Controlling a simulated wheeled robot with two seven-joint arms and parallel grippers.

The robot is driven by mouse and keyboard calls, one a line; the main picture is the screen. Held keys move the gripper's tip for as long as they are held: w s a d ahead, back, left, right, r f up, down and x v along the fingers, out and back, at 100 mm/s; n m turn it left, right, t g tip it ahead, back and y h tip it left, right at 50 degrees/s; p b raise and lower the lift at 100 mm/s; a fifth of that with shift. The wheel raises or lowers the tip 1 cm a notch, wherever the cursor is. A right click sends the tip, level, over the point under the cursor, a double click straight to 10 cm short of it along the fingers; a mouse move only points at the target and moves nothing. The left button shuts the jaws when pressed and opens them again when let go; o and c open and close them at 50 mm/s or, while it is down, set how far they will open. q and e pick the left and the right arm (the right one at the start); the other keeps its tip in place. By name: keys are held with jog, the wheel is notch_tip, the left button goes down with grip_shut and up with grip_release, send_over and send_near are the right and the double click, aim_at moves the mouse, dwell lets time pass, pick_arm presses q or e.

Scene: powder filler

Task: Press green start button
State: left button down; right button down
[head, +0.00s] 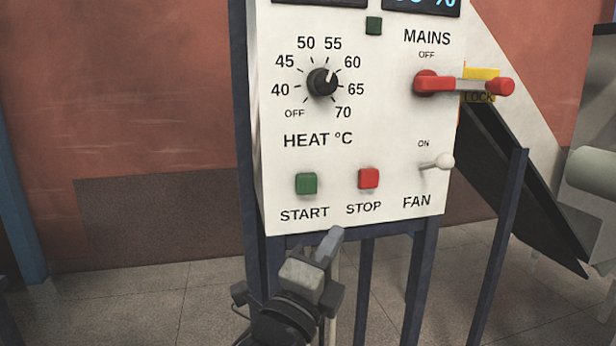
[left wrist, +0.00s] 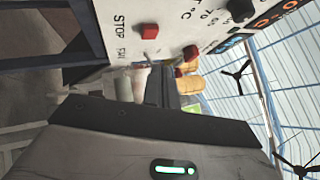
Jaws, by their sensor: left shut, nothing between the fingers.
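The green START button (head: 306,184) is a square cap at the lower left of the white control panel (head: 385,130). The red STOP button (head: 368,178) is to its right. My left gripper (head: 336,232) is shut and empty, just below the panel's lower edge, lower and a little right of the START button and apart from it. In the left wrist view the shut fingers (left wrist: 160,80) point toward the panel, and the red STOP button (left wrist: 148,31) shows ahead of them. The green button is not seen in that view. My right gripper is not in view.
The heat knob (head: 322,82) is above the buttons. The red mains handle (head: 465,85) juts out to the right, with the fan toggle (head: 440,162) below it. Dark blue frame legs (head: 497,250) stand below and beside the panel. The floor at left (head: 130,300) is clear.

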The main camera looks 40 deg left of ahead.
aim_at(307, 184)
pick_arm(q)
jog(key=r, duration=0.1)
jog(key=r+m+y, duration=0.1)
jog(key=a+r, duration=0.1)
jog(key=shift+s+a+r+t, duration=0.1)
jog(key=shift+s+r+t, duration=0.15)
jog(key=shift+r+t, duration=0.15)
jog(key=shift+f, duration=0.1)
jog(key=w+a, duration=0.5)
jog(key=a, duration=0.1)
jog(key=shift+w+a, duration=0.35)
jog(key=shift+w, duration=0.05)
dwell(0.7)
dwell(0.7)
jog(key=shift+w+a, duration=0.1)
